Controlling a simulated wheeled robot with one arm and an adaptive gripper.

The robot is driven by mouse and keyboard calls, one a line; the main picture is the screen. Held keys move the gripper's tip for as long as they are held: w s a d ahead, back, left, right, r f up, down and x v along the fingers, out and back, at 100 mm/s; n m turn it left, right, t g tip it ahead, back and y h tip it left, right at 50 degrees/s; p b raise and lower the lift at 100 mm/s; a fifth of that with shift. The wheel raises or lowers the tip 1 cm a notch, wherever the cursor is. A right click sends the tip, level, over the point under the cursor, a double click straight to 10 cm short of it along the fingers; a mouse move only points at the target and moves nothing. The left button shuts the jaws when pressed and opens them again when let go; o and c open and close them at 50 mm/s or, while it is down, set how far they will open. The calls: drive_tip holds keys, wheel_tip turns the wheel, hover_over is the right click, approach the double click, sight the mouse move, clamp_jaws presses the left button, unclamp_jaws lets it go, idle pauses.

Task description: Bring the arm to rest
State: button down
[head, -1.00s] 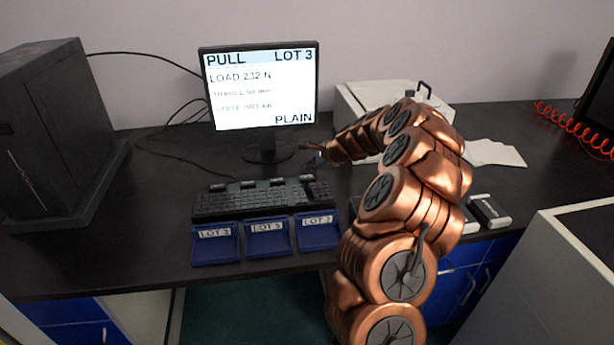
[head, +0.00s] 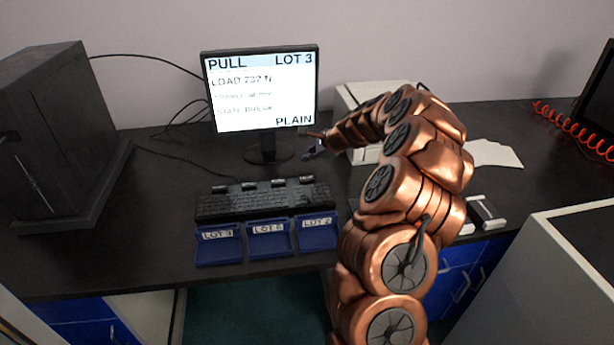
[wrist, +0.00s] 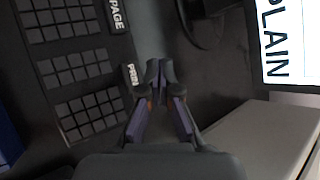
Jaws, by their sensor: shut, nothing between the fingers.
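My gripper (head: 312,152) is at the end of my copper arm, in front of the monitor's foot and above the back right of the keyboard (head: 262,201) in the head view. In the wrist view my gripper (wrist: 160,72) is shut and empty, its dark fingertips together over the bare desk beside the keyboard (wrist: 62,62). A label reading "PAGE" and another starting "PRIN" stand along the keyboard's edge there. The fingers look clear of the keys.
The monitor (head: 262,88) shows "PULL LOT 3" and "PLAIN". Blue trays (head: 268,241) with lot labels line the keyboard's front. A pale machine (head: 360,97) stands behind my arm. A dark tower (head: 50,130) is at left, paper (head: 492,153) at right. Bare desk lies left of the keyboard.

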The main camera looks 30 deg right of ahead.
idle(0.7)
drive_tip(key=s+a+r+n+g+y, duration=0.1)
drive_tip(key=s+a+r+n, duration=0.25)
drive_tip(key=a, duration=0.55)
drive_tip(key=s+a+r+n+g+y, duration=0.1)
drive_tip(key=s+a+r+n, duration=0.2)
drive_tip(key=a, duration=0.6)
drive_tip(key=s+a+r+n+g, duration=0.3)
drive_tip(key=s+a+n, duration=0.4)
drive_tip(key=s+a, duration=0.35)
drive_tip(key=s+f+n+g+h+p, duration=0.1)
drive_tip(key=s+n+g+h, duration=0.4)
drive_tip(key=s, duration=2.5)
drive_tip(key=f+n, duration=0.1)
drive_tip(key=n, duration=0.3)
drive_tip(key=shift+s+f+n, duration=0.15)
drive_tip(key=shift+f+n, duration=0.05)
drive_tip(key=shift+n, duration=0.15)
